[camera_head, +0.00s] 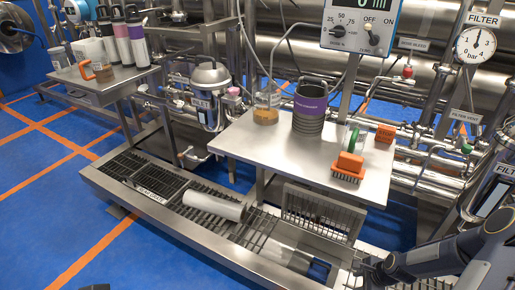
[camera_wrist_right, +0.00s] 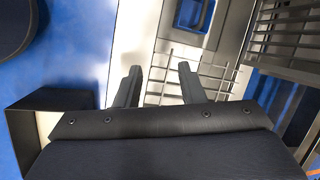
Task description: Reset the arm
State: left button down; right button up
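My right arm (camera_head: 435,258) comes in from the lower right, low over the right end of the floor trough. My right gripper (camera_wrist_right: 160,75) has its two dark fingers spread apart in the right wrist view, with only background between them. It appears empty. In the head view its fingertips are small and hard to make out. My left gripper does not show clearly in either view; only a small dark shape, which I cannot identify, is at the bottom edge of the head view.
A steel trough with a grate (camera_head: 150,174) crosses the floor. Pipes stand right.

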jog(key=s+a+r+n, duration=0.15)
jog(key=r+n, duration=0.25)
jog(key=r, duration=0.8)
jog(key=s+a+r+n, duration=0.1)
jog(key=a+r+n, duration=0.3)
jog(key=r, duration=0.7)
jog(key=s+a+r+n+t+y, duration=0.1)
jog(key=s+a+r+n, duration=0.45)
jog(key=s, duration=0.25)
jog(key=s+a+r+n+t, duration=0.1)
jog(key=s+a+r+n, duration=0.35)
jog(key=s+r, duration=0.2)
notch_tip(320, 180, up, 29)
jog(key=s+p, duration=0.1)
jog(key=p, duration=2.8)
jog(key=shift+s+d+f+n+p, duration=0.15)
jog(key=shift+d+n+p, duration=0.15)
jog(key=shift+n, duration=0.1)
